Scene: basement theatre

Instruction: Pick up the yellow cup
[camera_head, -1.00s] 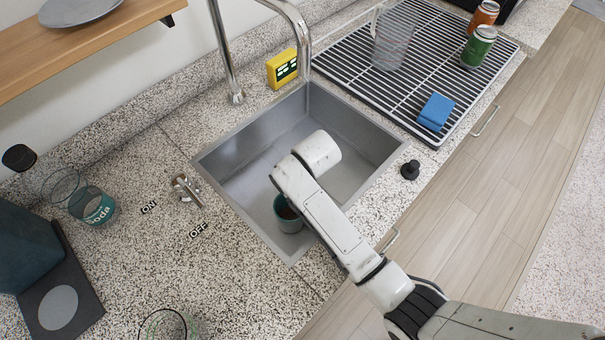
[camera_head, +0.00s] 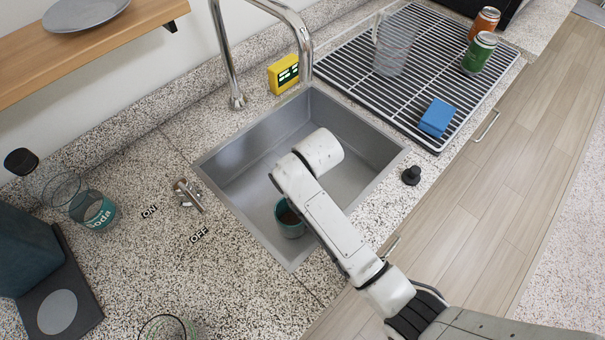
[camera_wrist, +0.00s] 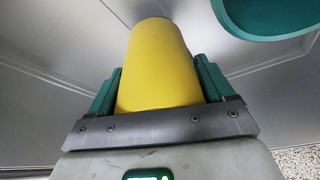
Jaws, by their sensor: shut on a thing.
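The yellow cup (camera_wrist: 158,65) fills the middle of the wrist view, between the two green fingers of my gripper (camera_wrist: 158,88). My gripper is shut on the cup, with one finger against each side. Grey sink walls surround them in this view. In the head view my arm reaches over the grey sink (camera_head: 240,165), and its end hides the gripper and the yellow cup. I cannot tell whether the cup touches the sink floor.
A teal cup (camera_head: 289,220) with brown inside stands in the sink near my arm; its rim (camera_wrist: 268,36) shows top right in the wrist view. The faucet (camera_head: 226,60) rises behind the sink. A rack (camera_head: 350,72) holds a clear pitcher (camera_head: 392,50), blue sponge (camera_head: 437,117) and cans.

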